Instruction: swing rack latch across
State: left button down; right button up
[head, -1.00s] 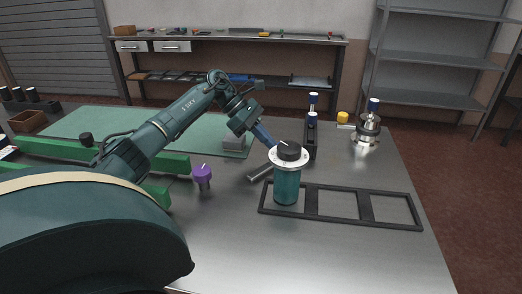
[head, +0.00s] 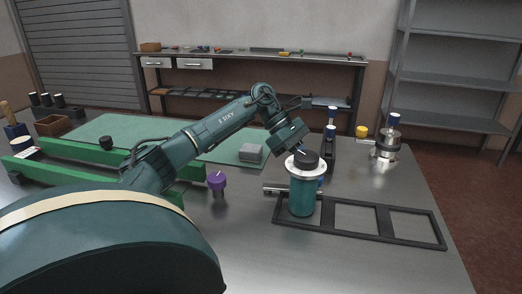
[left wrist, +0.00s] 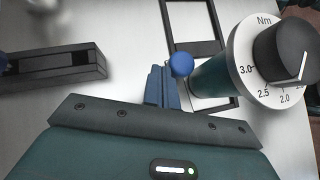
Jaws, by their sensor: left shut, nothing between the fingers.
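The rack (head: 360,236) is a dark frame with three openings flat on the metal table. A teal canister (head: 301,200) with a white dial and black knob (head: 306,160) stands upright in its left opening. A silver bar (head: 280,189), apparently the latch, shows left of the canister; a blue bit shows at the canister's right edge. In the left wrist view a blue ball (left wrist: 182,64) sits beside my left gripper's fingertips (left wrist: 161,72); I cannot tell whether they touch. My right gripper is out of view.
A black stand with blue-topped items (head: 329,150) is behind the canister, and a silver fixture (head: 386,145) farther right. A purple knob (head: 217,181), grey block (head: 251,152) and green rails (head: 80,155) are left. The table's right front is clear.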

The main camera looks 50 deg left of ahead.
pick_arm(q)
jog(key=shift+s+d, duration=0.35)
jog(key=shift+d, duration=0.25)
dwell(0.3)
jog(key=v, duration=1.3)
jog(key=shift+p, duration=0.35)
jog(key=shift+r, duration=0.1)
